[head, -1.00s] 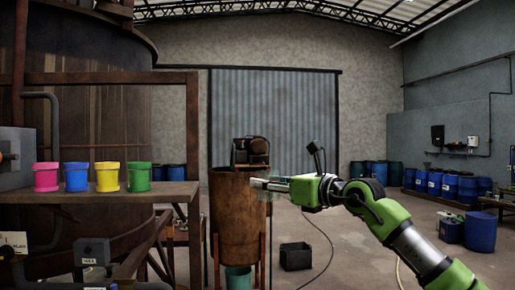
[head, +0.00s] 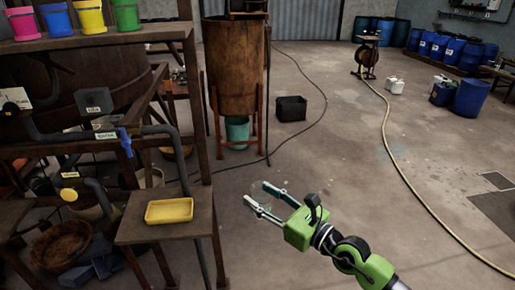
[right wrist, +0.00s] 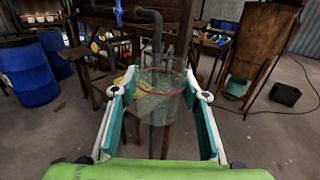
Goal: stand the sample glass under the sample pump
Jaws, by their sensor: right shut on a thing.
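The sample glass (right wrist: 160,105) is a clear, see-through beaker with a red ring around it. In the right wrist view it sits between the two fingers of my right gripper (right wrist: 161,78), which is shut on it. In the head view my right gripper (head: 258,194) holds the faint glass above open floor, right of a small wooden stand. On that stand is a yellow tray (head: 169,211). A dark pipe (head: 178,150) with a blue valve (head: 125,142) bends down toward the tray; I cannot tell whether it is the sample pump. My left gripper is out of view.
Coloured pots (head: 89,17) stand on a wooden shelf at upper left. A rusty vat (head: 234,70) on legs has a teal bucket (head: 237,130) below it. A black crate (head: 291,108) and a hose (head: 391,150) lie on the floor. The floor around the gripper is clear.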

